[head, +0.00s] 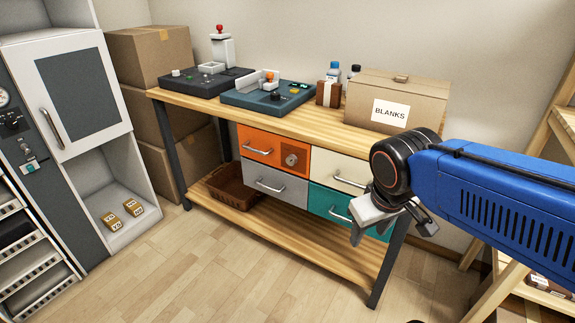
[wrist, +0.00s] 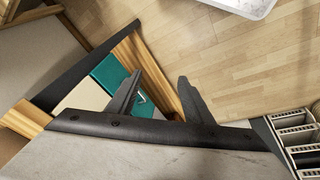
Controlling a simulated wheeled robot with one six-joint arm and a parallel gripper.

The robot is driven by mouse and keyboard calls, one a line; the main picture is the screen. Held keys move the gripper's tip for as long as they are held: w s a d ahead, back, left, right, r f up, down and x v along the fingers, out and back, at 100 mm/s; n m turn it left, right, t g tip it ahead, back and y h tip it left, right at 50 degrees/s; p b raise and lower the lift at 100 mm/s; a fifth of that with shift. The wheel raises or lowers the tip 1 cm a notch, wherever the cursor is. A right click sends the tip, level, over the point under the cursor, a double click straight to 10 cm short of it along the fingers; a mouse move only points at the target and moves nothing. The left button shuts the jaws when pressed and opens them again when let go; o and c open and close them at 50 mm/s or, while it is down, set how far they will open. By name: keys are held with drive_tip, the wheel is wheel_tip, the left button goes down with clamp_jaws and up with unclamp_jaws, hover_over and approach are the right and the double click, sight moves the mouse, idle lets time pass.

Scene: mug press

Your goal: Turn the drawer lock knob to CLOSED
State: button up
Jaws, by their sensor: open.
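The drawer lock knob (head: 291,160) is a small round grey knob on the right part of the orange drawer (head: 258,142), in the top left of the drawer unit under the bench. Its markings are too small to read. My gripper (head: 391,229) is open and empty, pointing down in front of the bench's right end, right of and nearer than the knob. The wrist view shows both dark fingers (wrist: 159,78) apart with nothing between them. The knob does not show in the wrist view.
The cream drawer (head: 340,171), grey drawer (head: 274,183) and teal drawer (head: 340,207) are shut, with bar handles sticking out. The bench's front right leg (head: 388,265) stands close to my gripper. The floor (head: 200,262) in front is clear.

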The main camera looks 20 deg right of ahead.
drive_tip(key=w+d+f+n+g+h, duration=0.2)
drive_tip(key=w+f+n+g+h, duration=0.15)
drive_tip(key=w+h, duration=0.2)
drive_tip(key=n+t+h, duration=0.6)
drive_tip(key=n+t, duration=0.7)
approach(290, 162)
drive_tip(key=x, duration=0.8)
drive_tip(key=c, duration=1.1)
